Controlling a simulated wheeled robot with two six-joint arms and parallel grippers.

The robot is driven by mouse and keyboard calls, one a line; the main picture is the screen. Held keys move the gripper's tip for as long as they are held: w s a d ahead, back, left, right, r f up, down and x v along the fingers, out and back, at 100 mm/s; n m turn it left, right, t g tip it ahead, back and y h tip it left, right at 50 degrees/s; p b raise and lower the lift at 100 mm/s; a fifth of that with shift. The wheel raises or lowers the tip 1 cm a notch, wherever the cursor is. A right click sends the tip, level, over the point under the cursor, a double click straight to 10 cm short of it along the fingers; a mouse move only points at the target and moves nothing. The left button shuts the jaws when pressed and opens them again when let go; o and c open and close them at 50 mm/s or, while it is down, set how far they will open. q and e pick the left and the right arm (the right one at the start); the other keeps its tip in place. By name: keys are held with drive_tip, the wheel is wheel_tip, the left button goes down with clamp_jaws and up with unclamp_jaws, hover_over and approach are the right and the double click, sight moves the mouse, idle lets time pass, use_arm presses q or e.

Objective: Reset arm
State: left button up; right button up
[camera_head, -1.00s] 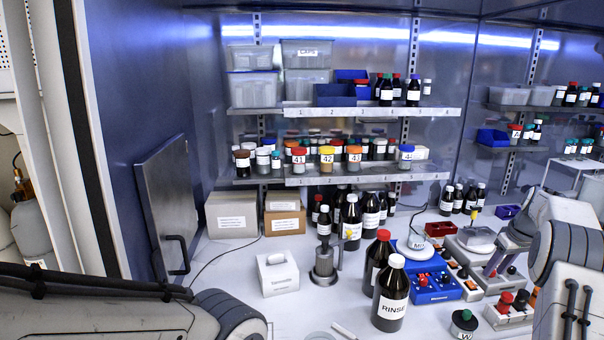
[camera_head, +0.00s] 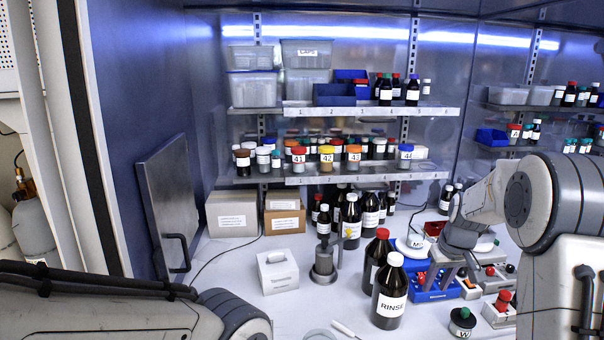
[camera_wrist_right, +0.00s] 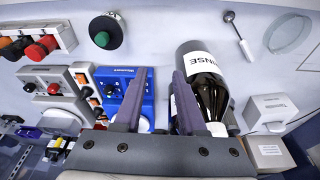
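My right gripper (camera_head: 440,276) hangs above the blue instrument base (camera_head: 421,290) on the bench. In the right wrist view its two fingers (camera_wrist_right: 159,85) are apart with nothing held between them. The RINSE bottle (camera_head: 390,294), dark with a white cap, stands upright to the left of the gripper in the head view. A red-capped dark bottle (camera_head: 376,255) stands just behind it. In the wrist view the RINSE bottle (camera_wrist_right: 205,75) lies beside and partly behind the right-hand finger; I cannot tell how close they are. Only a link of my left arm shows; its gripper is out of view.
A white box (camera_head: 278,273) and a grey metal stand (camera_head: 324,263) are on the bench left of the bottles. A green-topped black jar (camera_head: 462,322) is near the front. Shelves (camera_head: 340,174) with jars cross the back. An open metal door (camera_head: 168,205) stands at left.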

drive_tip(key=s+a+f, duration=0.2)
drive_tip(key=s+a, duration=0.5)
drive_tip(key=s, duration=0.3)
drive_tip(key=s+a+f, duration=0.1)
drive_tip(key=s+a, duration=0.6)
drive_tip(key=s, duration=0.3)
drive_tip(key=s+a+r+n+g+y+b, duration=0.1)
drive_tip(key=s+a+r+n, duration=0.3)
drive_tip(key=s+a, duration=0.9)
drive_tip(key=n+g+b, duration=0.1)
drive_tip(key=n, duration=0.2)
drive_tip(key=shift+g, duration=0.3)
drive_tip(key=shift+s, duration=0.1)
